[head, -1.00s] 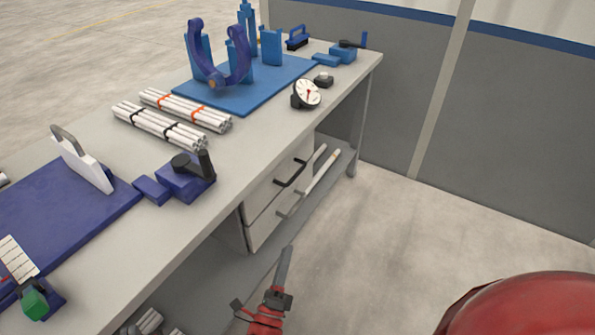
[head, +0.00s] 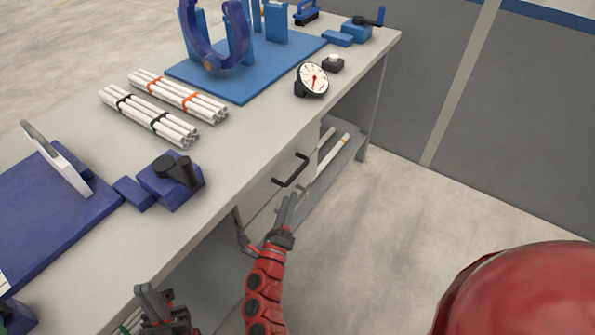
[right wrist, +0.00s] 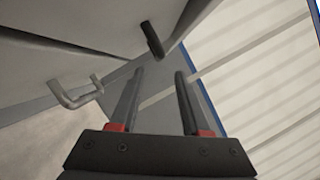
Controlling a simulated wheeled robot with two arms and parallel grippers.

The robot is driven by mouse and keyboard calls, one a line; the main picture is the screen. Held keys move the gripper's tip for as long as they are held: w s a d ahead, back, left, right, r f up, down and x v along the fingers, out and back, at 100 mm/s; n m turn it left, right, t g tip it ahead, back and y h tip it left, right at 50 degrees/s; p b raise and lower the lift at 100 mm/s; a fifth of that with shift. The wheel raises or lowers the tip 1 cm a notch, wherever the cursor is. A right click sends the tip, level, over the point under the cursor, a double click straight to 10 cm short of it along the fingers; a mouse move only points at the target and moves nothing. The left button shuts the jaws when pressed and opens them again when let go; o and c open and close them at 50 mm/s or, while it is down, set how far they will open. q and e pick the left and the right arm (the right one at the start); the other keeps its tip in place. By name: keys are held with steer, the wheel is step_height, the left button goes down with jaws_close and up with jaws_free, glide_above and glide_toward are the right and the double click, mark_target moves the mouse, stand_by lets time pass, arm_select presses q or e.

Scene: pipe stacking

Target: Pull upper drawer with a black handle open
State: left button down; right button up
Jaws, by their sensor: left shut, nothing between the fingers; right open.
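The upper drawer (head: 262,186) is in the cabinet under the workbench and looks closed. Its black handle (head: 291,171) also shows in the right wrist view (right wrist: 153,40), beyond the fingertips. My right gripper (head: 288,207) is open and empty, just below and in front of the black handle, apart from it. Its two fingers (right wrist: 152,72) point toward the handle in the right wrist view. A grey handle (right wrist: 76,96) of the lower drawer is left of the fingers there; my right gripper partly hides it in the head view. My left gripper (head: 148,292) is shut and empty at the bottom left.
The workbench top (head: 235,150) carries white pipe bundles (head: 160,112), a dial gauge (head: 312,79), a blue stand (head: 240,85) and a dark blue clamp block (head: 172,180). Pipes lie on a low shelf (head: 335,160) right of the drawers. The floor in front is free.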

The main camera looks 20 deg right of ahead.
mark_target(297, 171)
steer(key=x, duration=1)
steer(key=shift+f, duration=0.1)
jaws_close()
stand_by(1.0)
